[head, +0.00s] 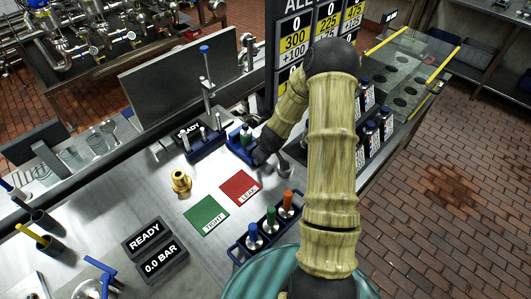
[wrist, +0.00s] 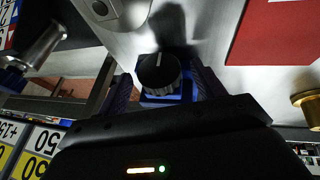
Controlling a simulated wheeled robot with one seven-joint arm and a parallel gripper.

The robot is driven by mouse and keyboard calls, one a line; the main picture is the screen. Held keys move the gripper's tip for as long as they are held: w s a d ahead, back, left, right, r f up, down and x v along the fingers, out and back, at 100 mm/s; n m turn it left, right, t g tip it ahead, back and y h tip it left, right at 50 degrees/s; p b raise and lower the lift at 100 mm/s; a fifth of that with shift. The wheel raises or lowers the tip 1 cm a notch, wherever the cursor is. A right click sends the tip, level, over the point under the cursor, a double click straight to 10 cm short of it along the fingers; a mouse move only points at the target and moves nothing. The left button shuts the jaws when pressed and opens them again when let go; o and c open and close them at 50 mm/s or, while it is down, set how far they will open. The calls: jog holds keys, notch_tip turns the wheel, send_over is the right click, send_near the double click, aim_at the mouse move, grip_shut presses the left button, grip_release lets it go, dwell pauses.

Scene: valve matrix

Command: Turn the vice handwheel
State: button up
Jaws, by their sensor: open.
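A black ridged knob (wrist: 160,72), which looks like the vice handwheel, sits in front of a blue body (wrist: 168,98) in the wrist view. My gripper (wrist: 162,82) is open, with one finger on each side of the knob. A gap shows at each side, and I cannot tell whether either finger touches it. In the head view, the blue vice (head: 238,149) stands on the metal bench, with my gripper (head: 260,150) at its right side. The handwheel is hidden there behind my dark wrist.
A blue fixture (head: 207,147) stands left of the vice. A brass fitting (head: 181,182), a green mat (head: 206,214) and a red mat (head: 240,187) lie nearer. A rack (head: 268,228) with several coloured-top parts stands in front. Bottles (head: 371,130) stand to the right.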

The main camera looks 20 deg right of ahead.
jog(key=c, duration=1)
jog(key=shift+d+y, duration=0.1)
jog(key=shift+y, duration=0.2)
jog(key=shift+w+d+m+g+y, duration=0.15)
jog(key=shift+g+y, duration=0.1)
jog(key=shift+y, duration=0.25)
jog(key=shift+s+d+m+g+y, duration=0.15)
jog(key=shift+g+y, duration=0.1)
jog(key=shift+y, duration=0.25)
jog(key=y, duration=0.1)
jog(key=g+y+b, duration=0.1)
jog(key=m+y+b, duration=0.1)
jog(key=shift+w+d+f+y, duration=0.25)
jog(key=shift+d+y, duration=0.05)
jog(key=shift+y, duration=0.1)
jog(key=y+b, duration=0.1)
jog(key=g+y+b, duration=0.1)
jog(key=y, duration=0.1)
jog(key=m+g+y+b, duration=0.1)
jog(key=y+b, duration=0.1)
jog(key=shift+w+d+f, duration=0.1)
jog(key=shift+d+f, duration=0.2)
jog(key=shift+f, duration=0.05)
jog(key=shift+m+g+y+b, duration=0.4)
jog(key=shift+y+b, duration=0.9)
jog(key=shift+b, duration=0.1)
